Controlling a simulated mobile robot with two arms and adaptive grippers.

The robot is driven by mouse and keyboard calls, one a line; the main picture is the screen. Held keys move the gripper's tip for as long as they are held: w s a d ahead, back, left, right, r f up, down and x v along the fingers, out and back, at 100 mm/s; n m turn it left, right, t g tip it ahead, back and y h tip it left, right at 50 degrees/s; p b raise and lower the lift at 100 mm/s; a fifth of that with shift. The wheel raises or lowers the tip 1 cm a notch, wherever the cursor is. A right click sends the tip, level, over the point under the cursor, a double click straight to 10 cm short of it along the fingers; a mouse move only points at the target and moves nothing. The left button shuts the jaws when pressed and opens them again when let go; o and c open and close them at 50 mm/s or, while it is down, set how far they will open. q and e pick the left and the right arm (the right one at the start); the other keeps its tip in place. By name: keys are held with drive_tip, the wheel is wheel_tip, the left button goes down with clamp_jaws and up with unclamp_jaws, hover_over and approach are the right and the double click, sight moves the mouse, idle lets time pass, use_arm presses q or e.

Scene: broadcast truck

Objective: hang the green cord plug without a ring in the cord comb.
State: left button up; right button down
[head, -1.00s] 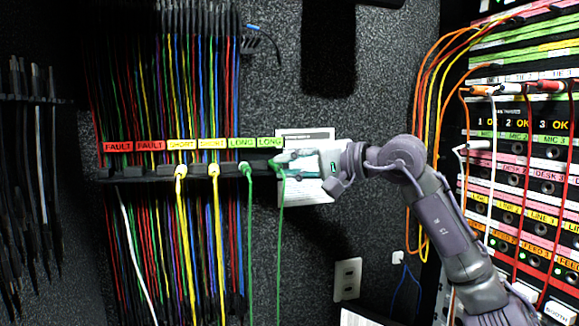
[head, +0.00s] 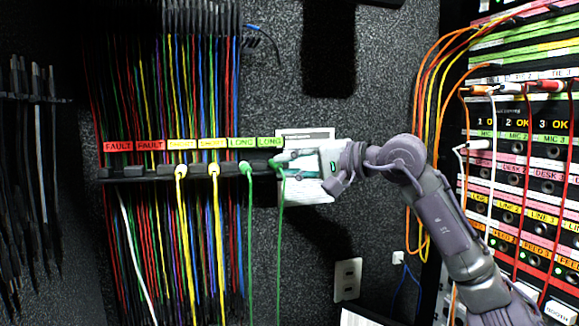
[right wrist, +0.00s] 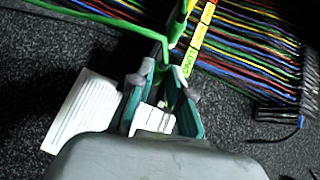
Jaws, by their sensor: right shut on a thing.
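The cord comb (head: 135,171) is a dark bar on the wall, with FAULT, SHORT and LONG labels above it. A green plug (head: 275,163) is at its right end, under the last LONG label, its green cord (head: 280,240) hanging down. My right gripper (head: 284,165) is shut on this plug from the right. In the right wrist view, the fingers (right wrist: 163,88) close around the green plug (right wrist: 166,66). I cannot tell whether it sits fully in a slot. Another green plug (head: 246,168), with a pale ring, hangs to its left. My left gripper is not in view.
Two yellow cord plugs (head: 180,171) (head: 213,169) hang in the comb's SHORT places. A white sheet (head: 306,136) is on the wall behind my right gripper. A patch panel (head: 540,170) with plugged cords stands at the right.

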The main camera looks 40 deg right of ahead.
drive_tip(key=shift+f, duration=0.1)
idle(0.3)
unclamp_jaws()
idle(0.5)
drive_tip(key=shift+s+b, duration=0.15)
drive_tip(key=shift+b, duration=0.25)
idle(0.4)
drive_tip(key=shift+s+a+b, duration=0.35)
drive_tip(key=shift+s+b, duration=0.1)
drive_tip(key=shift+s, duration=0.1)
drive_tip(key=shift+s+a+b, duration=0.3)
drive_tip(key=shift+s+b, duration=0.15)
drive_tip(key=shift+s, duration=0.1)
